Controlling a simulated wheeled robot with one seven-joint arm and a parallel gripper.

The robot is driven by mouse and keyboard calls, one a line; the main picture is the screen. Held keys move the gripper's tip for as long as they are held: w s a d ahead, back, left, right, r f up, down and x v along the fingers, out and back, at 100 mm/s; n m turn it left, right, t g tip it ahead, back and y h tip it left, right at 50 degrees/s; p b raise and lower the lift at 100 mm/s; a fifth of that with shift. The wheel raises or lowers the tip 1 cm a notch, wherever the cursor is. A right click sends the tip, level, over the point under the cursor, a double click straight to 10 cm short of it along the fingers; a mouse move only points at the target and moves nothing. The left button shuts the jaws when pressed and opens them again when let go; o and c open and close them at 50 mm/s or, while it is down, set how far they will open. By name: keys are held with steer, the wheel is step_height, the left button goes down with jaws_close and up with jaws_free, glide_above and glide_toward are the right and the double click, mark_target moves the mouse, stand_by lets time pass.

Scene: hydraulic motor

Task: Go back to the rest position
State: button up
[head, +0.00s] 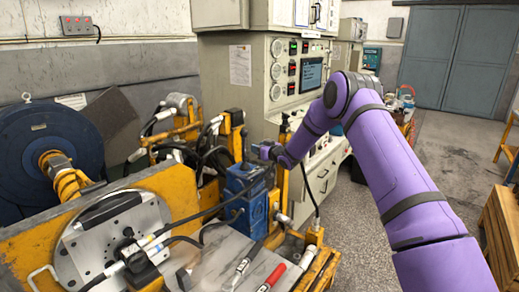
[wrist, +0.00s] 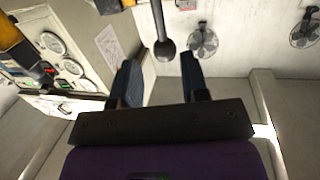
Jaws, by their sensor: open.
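My purple arm (head: 390,160) reaches from the lower right toward the middle of the head view. My gripper (head: 258,150) is at its end, above a blue block-shaped part (head: 245,200) of the machine. In the wrist view my gripper (wrist: 160,80) has its two dark fingers apart, with nothing held between them. A dark rod with a round knob (wrist: 163,48) shows between and beyond the fingers. I cannot tell from the wrist view whether it touches them.
A grey control cabinet (head: 245,75) stands behind my gripper. The yellow test rig (head: 180,190) with hoses and a blue motor (head: 45,150) is at left. Tools, including a red-handled one (head: 272,277), lie on the bench (head: 225,250). Grey floor (head: 440,150) is open at right.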

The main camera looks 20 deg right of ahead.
steer(key=shift+r, duration=0.1)
steer(key=s+d+r+m+g+h, duration=0.15)
steer(key=s+r, duration=0.25)
steer(key=r, duration=0.4)
steer(key=s+r+h, duration=0.3)
steer(key=s+r, duration=0.1)
steer(key=r, duration=0.3)
steer(key=s+d+r+m+g+h, duration=0.1)
steer(key=s+r+m+g+h, duration=0.15)
steer(key=s+r, duration=1.05)
steer(key=s+r+g+h, duration=0.1)
steer(key=s+g, duration=0.2)
steer(key=s, duration=2.2)
steer(key=s+f+m+g, duration=0.1)
steer(key=s+f+g, duration=0.2)
steer(key=s, duration=1.7)
steer(key=shift+a+f+y, duration=0.35)
steer(key=shift+f+y, duration=0.05)
steer(key=shift+f, duration=0.3)
